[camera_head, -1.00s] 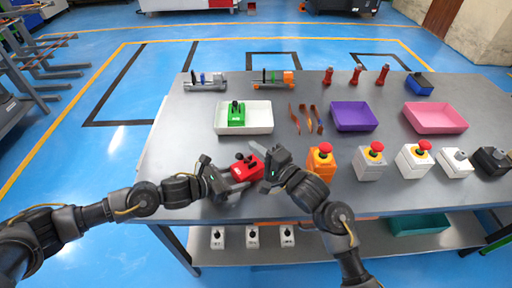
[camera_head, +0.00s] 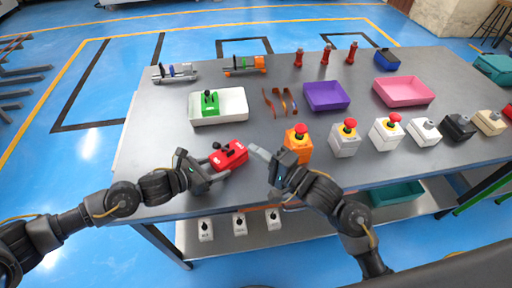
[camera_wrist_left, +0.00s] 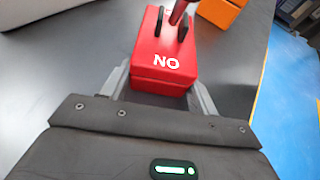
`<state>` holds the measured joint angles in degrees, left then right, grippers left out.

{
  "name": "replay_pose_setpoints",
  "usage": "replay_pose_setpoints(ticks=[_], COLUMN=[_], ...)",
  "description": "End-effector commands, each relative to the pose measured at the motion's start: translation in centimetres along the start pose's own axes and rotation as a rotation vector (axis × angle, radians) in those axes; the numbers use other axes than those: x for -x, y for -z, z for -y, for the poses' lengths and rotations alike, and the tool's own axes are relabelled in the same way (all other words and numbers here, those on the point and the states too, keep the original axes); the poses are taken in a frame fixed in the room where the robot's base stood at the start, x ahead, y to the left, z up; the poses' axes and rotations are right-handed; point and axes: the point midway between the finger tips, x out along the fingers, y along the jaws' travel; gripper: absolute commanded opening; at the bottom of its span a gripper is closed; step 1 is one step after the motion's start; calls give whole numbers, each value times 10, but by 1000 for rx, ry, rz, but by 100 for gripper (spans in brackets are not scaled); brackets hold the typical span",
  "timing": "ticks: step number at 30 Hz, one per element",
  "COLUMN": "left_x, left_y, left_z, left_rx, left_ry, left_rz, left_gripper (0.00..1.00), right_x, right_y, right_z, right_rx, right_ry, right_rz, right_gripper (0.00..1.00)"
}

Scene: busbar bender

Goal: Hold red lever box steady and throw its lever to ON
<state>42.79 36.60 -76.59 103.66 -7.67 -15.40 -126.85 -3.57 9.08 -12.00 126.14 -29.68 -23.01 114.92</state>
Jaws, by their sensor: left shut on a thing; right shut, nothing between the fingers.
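The red lever box (camera_head: 232,155) lies on the grey table near its front edge. My left gripper (camera_head: 214,168) is shut on it from the left. In the left wrist view the box (camera_wrist_left: 163,66) sits between the fingers, with white letters reading NO from this side and two dark posts around the lever (camera_wrist_left: 179,12). The lever's far end is cut off by the top of that view. In the head view its black knob shows above the box. My right gripper (camera_head: 256,153) is shut and empty, just right of the box.
An orange box with a red button (camera_head: 298,142) stands close behind my right gripper, with several similar boxes to its right. A white tray (camera_head: 236,105) holding a green lever box lies behind the red one. Purple (camera_head: 326,97) and pink bins stand farther right.

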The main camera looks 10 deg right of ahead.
Motion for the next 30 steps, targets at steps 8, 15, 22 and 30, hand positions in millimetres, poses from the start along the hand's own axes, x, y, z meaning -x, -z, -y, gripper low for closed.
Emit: replay_pose_setpoints(ticks=[8,15,22,30], left_x=[0,0,24,81], left_y=[0,0,0,1], left_z=[0,0,-2,-1], left_rx=[0,0,0,0], left_ry=[0,0,-3,-1], left_rz=[1,0,0,-1], left_gripper=[85,85,85,85], right_x=[0,0,0,0], right_y=[0,0,0,0], right_z=[0,0,0,0], right_rx=[0,0,0,0], right_ry=[0,0,0,0], right_rz=[0,0,0,0], right_gripper=[0,0,0,0])
